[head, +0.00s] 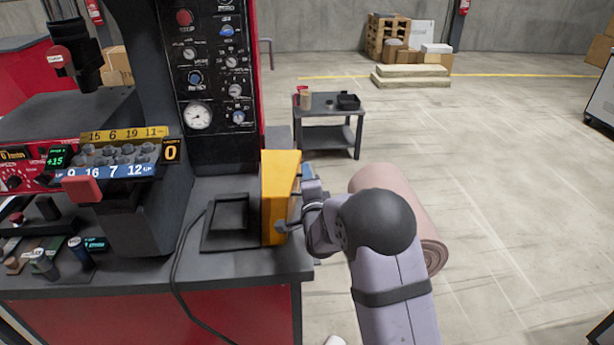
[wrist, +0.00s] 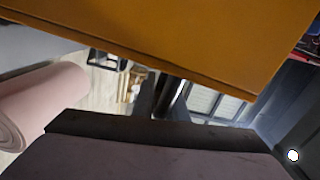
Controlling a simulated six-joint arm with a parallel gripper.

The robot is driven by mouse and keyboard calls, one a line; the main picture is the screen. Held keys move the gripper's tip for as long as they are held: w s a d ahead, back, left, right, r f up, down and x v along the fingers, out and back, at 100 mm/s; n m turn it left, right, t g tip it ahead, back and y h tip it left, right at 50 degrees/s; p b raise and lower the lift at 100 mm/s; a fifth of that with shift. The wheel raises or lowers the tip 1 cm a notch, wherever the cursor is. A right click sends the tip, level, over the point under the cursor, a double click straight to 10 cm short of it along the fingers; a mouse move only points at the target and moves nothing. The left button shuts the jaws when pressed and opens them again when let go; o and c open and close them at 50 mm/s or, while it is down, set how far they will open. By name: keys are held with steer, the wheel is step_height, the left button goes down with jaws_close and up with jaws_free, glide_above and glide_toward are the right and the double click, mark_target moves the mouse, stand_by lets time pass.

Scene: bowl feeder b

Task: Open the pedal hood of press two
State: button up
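The yellow pedal hood (head: 275,197) stands upright at the right side of a black base plate (head: 215,243) on the press table. The black pedal (head: 229,214) beside it is uncovered from above. My gripper (head: 300,212) is at the right, outer side of the hood, close against it; the hood hides part of the fingers. In the wrist view the hood (wrist: 180,35) fills the top as a slanted yellow panel, above a dark-edged part of my gripper. Whether the fingers touch or grip the hood cannot be told.
A black cable (head: 178,265) runs across the table's front. The control panel (head: 212,75) rises behind the pedal. A pink roll (head: 432,230) is on the right, partly behind my arm. A small cart (head: 328,133) stands farther back.

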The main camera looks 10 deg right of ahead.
mark_target(295, 169)
steer(key=shift+a+r+n+b, duration=0.3)
steer(key=shift+a+b, duration=0.15)
steer(key=shift+a, duration=0.2)
steer(key=shift+a+r+n+b, duration=0.3)
steer(key=shift+a+b, duration=0.15)
steer(key=shift+a, duration=0.15)
jaws_close()
steer(key=shift+s+a+r, duration=0.1)
steer(key=shift+a+r, duration=0.2)
steer(key=shift+r, duration=0.05)
steer(key=o, duration=0.7)
jaws_free()
steer(key=shift+c, duration=0.2)
steer(key=shift+r, duration=0.1)
steer(key=s+b, duration=0.2)
steer(key=s, duration=0.5)
steer(key=shift+s+r, duration=0.1)
steer(key=shift+s, duration=0.1)
